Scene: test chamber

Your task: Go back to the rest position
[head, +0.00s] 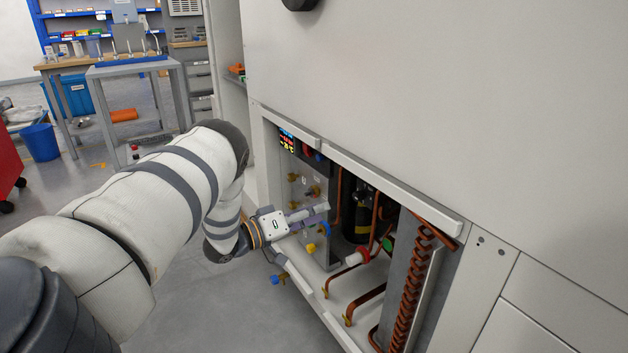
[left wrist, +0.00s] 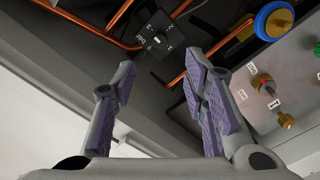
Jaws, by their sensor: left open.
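My left gripper (head: 312,215) reaches in from the left to the open lower compartment of the large white cabinet (head: 430,100). Its fingers are at the compartment's opening, in front of the panel of valves. In the left wrist view the two purple-padded fingers (left wrist: 160,105) stand wide apart with nothing between them. A black dial plate with a switch (left wrist: 158,38) lies beyond the fingertips. My right gripper is in neither view.
The compartment holds copper pipes (head: 366,302), a black cylinder (head: 357,215), and a red-and-white knob (head: 357,258). A blue-and-yellow knob (left wrist: 274,20) is close at right in the wrist view.

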